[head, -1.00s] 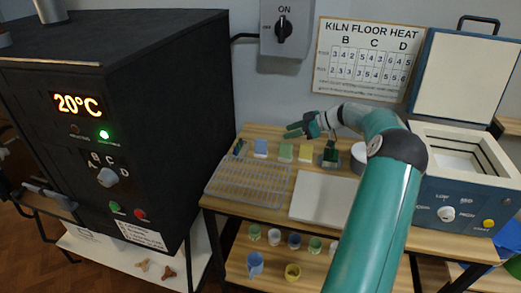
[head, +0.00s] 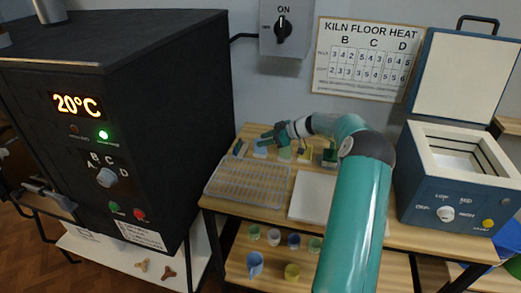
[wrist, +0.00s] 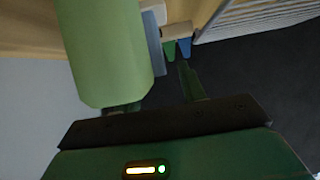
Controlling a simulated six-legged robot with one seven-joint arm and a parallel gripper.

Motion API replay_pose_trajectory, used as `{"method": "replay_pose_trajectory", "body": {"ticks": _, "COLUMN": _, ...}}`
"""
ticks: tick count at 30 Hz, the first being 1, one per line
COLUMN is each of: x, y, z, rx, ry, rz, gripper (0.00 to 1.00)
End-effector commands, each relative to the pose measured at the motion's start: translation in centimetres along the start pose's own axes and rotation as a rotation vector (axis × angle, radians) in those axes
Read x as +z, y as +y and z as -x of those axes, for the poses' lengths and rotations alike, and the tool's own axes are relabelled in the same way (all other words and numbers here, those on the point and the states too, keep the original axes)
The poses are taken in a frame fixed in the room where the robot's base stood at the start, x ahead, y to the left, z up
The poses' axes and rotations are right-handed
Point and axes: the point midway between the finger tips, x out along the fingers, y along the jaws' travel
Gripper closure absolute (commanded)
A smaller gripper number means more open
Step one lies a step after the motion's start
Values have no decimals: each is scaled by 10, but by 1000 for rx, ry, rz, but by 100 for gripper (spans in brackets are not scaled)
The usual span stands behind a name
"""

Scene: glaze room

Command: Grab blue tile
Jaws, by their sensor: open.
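The blue tile (head: 260,153) stands in the row of tiles at the back of the bench, left of the green tile (head: 284,153). My gripper (head: 267,138) is open and empty, just above and behind the blue tile in the head view, and covers its top. In the wrist view the green tile (wrist: 105,50) is large and close on the left. The blue tile shows there only as a thin pale-blue strip (wrist: 153,40) beyond it, mostly hidden. My two fingers (wrist: 158,92) are apart in that view. Contact with any tile cannot be told.
A yellow tile (head: 304,153) and a dark green one (head: 330,156) stand to the right. A wire rack (head: 247,183) and a white board (head: 312,195) lie in front. The black kiln (head: 165,130) stands left. Cups sit on the shelf below.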

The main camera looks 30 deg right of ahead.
Motion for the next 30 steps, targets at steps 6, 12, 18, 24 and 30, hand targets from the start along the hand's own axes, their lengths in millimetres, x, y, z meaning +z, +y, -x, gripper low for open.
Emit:
{"method": "replay_pose_trajectory", "body": {"ticks": 6, "x": 0, "y": 0, "z": 0, "rx": 0, "ry": 0, "rz": 0, "gripper": 89}}
{"method": "replay_pose_trajectory", "body": {"ticks": 12, "x": 0, "y": 0, "z": 1, "rx": 0, "ry": 0, "rz": 0, "gripper": 100}}
{"method": "replay_pose_trajectory", "body": {"ticks": 18, "x": -1, "y": 0, "z": 1, "rx": 0, "ry": 0, "rz": 0, "gripper": 100}}
{"method": "replay_pose_trajectory", "body": {"ticks": 24, "x": -9, "y": 0, "z": 5, "rx": 1, "ry": 0, "rz": 1, "gripper": 100}}
{"method": "replay_pose_trajectory", "body": {"ticks": 30, "x": -33, "y": -4, "z": 18, "rx": 0, "ry": -1, "rz": 3, "gripper": 100}}
